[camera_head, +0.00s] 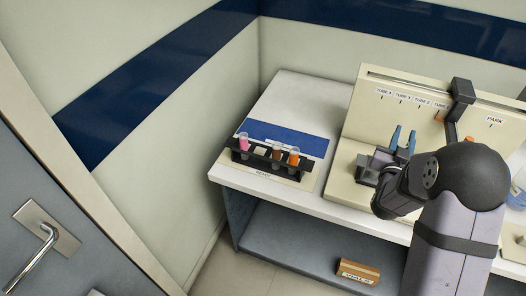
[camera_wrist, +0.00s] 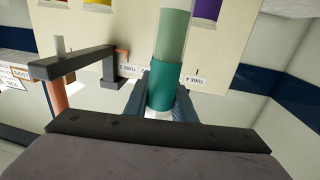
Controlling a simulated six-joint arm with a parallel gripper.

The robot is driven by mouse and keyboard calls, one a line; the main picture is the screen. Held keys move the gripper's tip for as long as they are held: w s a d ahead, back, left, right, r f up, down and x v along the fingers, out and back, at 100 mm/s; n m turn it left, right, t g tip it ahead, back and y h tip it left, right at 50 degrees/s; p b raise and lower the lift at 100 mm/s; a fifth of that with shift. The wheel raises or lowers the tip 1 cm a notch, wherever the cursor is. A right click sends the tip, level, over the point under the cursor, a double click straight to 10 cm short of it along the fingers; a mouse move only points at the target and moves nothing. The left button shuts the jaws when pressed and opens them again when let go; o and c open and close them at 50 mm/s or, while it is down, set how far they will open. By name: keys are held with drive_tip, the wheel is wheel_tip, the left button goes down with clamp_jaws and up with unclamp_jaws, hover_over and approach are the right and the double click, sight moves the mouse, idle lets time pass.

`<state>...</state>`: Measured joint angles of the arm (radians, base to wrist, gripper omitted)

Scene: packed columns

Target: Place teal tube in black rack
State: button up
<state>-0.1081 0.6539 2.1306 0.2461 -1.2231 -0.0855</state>
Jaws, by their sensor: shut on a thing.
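In the wrist view, the teal tube (camera_wrist: 162,84) stands between the two blue fingers of my gripper (camera_wrist: 158,100), which are shut on its teal section. Its paler green part extends toward the top edge. In the head view, the blue fingertips of my gripper (camera_head: 403,138) are in front of the cream panel, and I cannot make out the teal tube there. The black rack (camera_head: 256,165) is on the white counter to the left, apart from my gripper. It holds a pink tube (camera_head: 243,141), a brown tube (camera_head: 277,153) and an orange tube (camera_head: 293,156), with a gap between pink and brown.
The cream panel (camera_head: 372,108) carries tube labels and a park label. A black bracket (camera_wrist: 75,64) is close to my gripper at left in the wrist view. A blue-and-white area (camera_head: 285,136) lies behind the rack. A vials box (camera_head: 358,271) is on the lower shelf.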

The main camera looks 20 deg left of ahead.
drive_tip(key=s+a+r+y+p, duration=0.1)
drive_tip(key=s+a+r+p, duration=0.1)
drive_tip(key=s+a+p, duration=0.5)
drive_tip(key=w+a+f+b, duration=0.3)
drive_tip(key=w+a+b, duration=0.6)
drive_tip(key=a+b, duration=0.35)
drive_tip(key=s+a+f+n+y+b, duration=0.1)
drive_tip(key=a+b, duration=0.4)
drive_tip(key=a, duration=0.6)
drive_tip(key=s+a+n+y+b, duration=0.3)
drive_tip(key=a+y+b, duration=0.1)
drive_tip(key=a, duration=0.8)
drive_tip(key=shift+a+f+y+b, duration=0.2)
drive_tip(key=shift+f+y+b, duration=0.15)
drive_tip(key=shift+b, duration=0.5)
wheel_tip(320, 180, down, 10)
